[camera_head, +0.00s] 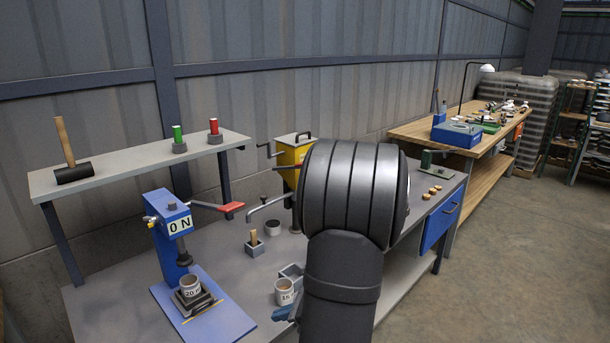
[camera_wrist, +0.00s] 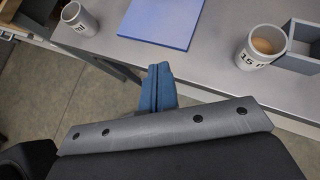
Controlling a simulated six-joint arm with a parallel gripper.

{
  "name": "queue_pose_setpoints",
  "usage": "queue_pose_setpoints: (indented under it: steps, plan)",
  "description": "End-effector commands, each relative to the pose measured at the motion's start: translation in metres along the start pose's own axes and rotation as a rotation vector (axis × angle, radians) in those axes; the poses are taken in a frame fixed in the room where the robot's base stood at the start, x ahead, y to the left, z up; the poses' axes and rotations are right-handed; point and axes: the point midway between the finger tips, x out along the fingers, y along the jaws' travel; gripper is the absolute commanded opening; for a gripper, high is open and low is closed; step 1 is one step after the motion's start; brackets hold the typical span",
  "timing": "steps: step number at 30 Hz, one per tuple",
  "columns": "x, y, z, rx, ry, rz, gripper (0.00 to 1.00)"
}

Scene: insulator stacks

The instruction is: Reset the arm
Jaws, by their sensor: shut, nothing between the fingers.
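My gripper (camera_wrist: 158,88) shows in the wrist view as two blue fingers pressed together, with nothing between them. In that view its tips lie over the bench's front edge and the floor. In the head view my dark arm fills the middle, and only a small blue part of the gripper (camera_head: 284,315) shows beside a white cup marked 15 (camera_head: 285,292). That cup also shows in the wrist view (camera_wrist: 262,46), upright and apart from the fingers. The blue base plate (camera_wrist: 160,18) is beyond the fingertips.
A blue press (camera_head: 172,225) with a red-tipped handle stands at the left, a cup marked 20 (camera_head: 190,286) at its base. A shelf (camera_head: 140,160) holds a mallet (camera_head: 72,170) and red and green pieces. A yellow device (camera_head: 291,152) is behind my arm. Another cup (camera_wrist: 78,18) is upper left.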

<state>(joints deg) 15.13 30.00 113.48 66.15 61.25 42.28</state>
Motion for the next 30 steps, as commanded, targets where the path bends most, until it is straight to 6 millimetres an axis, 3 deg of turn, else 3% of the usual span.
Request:
queue_pose_setpoints:
  steps: [18,30]
  plan:
    - [0.052,0.009,0.051,-0.207,0.149,0.150,0.00]
    - [0.061,0.011,0.060,-0.244,0.176,0.171,0.00]
